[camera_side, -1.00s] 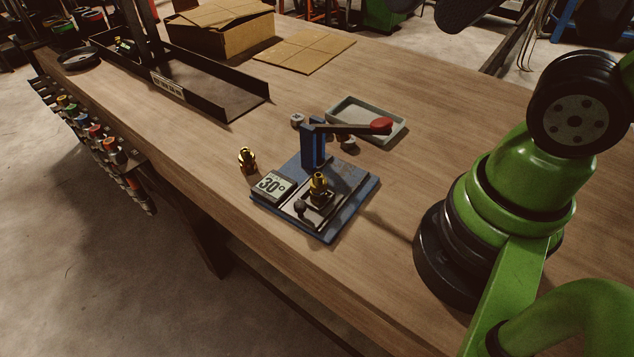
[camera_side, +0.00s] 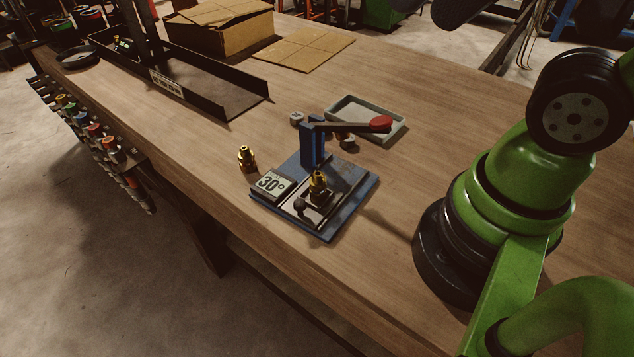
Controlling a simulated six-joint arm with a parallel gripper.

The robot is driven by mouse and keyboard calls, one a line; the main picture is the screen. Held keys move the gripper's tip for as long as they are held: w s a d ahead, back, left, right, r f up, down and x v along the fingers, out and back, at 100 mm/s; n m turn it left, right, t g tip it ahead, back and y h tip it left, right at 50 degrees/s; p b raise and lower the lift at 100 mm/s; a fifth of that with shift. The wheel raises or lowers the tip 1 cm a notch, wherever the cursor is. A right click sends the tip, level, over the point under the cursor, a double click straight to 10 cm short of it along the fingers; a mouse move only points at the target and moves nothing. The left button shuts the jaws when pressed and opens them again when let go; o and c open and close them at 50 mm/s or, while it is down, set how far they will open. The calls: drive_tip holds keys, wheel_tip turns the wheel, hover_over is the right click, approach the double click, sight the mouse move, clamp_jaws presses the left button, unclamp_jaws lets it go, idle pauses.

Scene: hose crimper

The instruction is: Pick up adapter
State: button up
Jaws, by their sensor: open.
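A brass adapter (camera_side: 246,158) stands upright on the wooden bench, just left of the crimper (camera_side: 312,147) and apart from it. A second brass fitting (camera_side: 318,184) sits upright in the holder on the crimper's blue base plate, beside a dark knob. I cannot tell from looks alone which of the two brass pieces is the adapter named in the task. The crimper has a blue post and a lever with a red knob pointing right. My gripper is out of the picture; only green and black parts of my arm show at the right.
A 30° label block (camera_side: 271,184) sits on the crimper's left corner. A grey tray (camera_side: 392,136) lies behind the lever, with small metal pieces near it. A long black tray (camera_side: 215,85), a cardboard box (camera_side: 222,38) and flat cardboard (camera_side: 304,51) are farther back. Bench left of the adapter is clear.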

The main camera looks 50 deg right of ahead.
drive_tip(key=c, duration=0.5)
drive_tip(key=shift+w, duration=0.1)
drive_tip(key=m+g+h, duration=0.2)
drive_tip(key=m+g, duration=0.1)
drive_tip(key=g, duration=0.3)
hover_over(317, 173)
wheel_tip(317, 173, down, 15)
drive_tip(key=shift+g, duration=0.6)
drive_tip(key=f, duration=0.6)
drive_tip(key=shift+d+f, duration=0.25)
drive_tip(key=shift+a+f, duration=0.15)
drive_tip(key=shift+f, duration=1.35)
drive_tip(key=shift+a+f, duration=0.1)
drive_tip(key=shift+f, duration=1.4)
